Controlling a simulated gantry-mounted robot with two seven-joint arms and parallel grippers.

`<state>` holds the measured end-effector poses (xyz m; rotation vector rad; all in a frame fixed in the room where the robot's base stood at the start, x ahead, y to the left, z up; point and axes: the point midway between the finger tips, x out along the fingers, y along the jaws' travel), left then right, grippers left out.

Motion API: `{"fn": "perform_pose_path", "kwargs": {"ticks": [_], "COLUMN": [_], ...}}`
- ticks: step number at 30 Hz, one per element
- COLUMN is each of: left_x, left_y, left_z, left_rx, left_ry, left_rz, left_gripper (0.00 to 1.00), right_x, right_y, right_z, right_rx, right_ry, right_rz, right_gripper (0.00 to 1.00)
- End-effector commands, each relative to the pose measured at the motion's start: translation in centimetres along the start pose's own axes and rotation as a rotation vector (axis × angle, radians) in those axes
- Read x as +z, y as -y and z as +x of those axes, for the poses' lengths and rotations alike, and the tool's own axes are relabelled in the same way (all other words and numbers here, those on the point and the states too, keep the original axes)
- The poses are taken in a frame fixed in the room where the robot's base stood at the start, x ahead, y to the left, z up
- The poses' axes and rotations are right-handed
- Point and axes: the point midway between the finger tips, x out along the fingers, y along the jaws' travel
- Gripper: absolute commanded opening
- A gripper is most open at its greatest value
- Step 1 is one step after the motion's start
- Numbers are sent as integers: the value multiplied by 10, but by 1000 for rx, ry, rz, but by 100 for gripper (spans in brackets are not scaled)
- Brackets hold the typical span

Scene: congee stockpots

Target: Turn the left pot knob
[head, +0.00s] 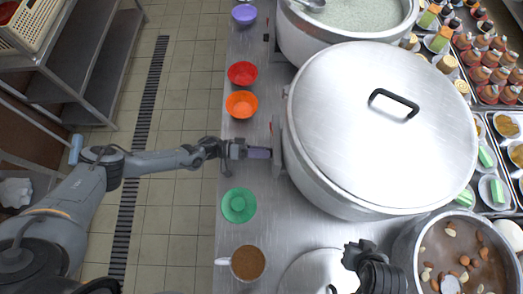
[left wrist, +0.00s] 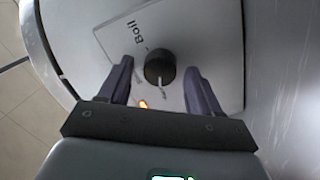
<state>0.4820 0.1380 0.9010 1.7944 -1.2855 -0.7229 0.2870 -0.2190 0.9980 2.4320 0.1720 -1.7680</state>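The left pot knob (left wrist: 160,66) is a round black knob with a light pointer line. It is on a pale panel marked "Boil", in the left wrist view. My left gripper (left wrist: 158,75) is open, with one finger on each side of the knob and a visible gap to each. In the head view my left gripper (head: 258,153) is at the left side of the large lidded steel pot (head: 335,120), and the knob is hidden there. My right gripper (head: 362,258) is at the bottom, over the counter; its fingers are not clear.
Red (head: 242,73), orange (head: 241,104) and green (head: 239,205) bowls stand along the counter's left edge, near my left gripper. A cup of brown liquid (head: 247,262) is closer. An open pot (head: 458,255) stands lower right. Trays of condiments fill the right.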

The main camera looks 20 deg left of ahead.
Motion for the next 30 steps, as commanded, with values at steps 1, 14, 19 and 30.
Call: {"fn": "perform_pose_path", "kwargs": {"ticks": [1,14,19,30], "left_x": [0,0,0,0], "left_y": [0,0,-1,-2], "left_z": [0,0,0,0], "left_rx": [0,0,-2,-18], "left_ry": [0,0,1,11], "left_rz": [0,2,31,261], "left_gripper": [55,8,8,8], "right_x": [0,0,0,-1], "right_y": [0,1,2,2], "right_z": [0,0,0,-2], "right_rx": [0,-4,-6,-6], "right_ry": [1,1,1,1], "right_rz": [0,5,8,7], "right_gripper": [0,0,0,0]}}
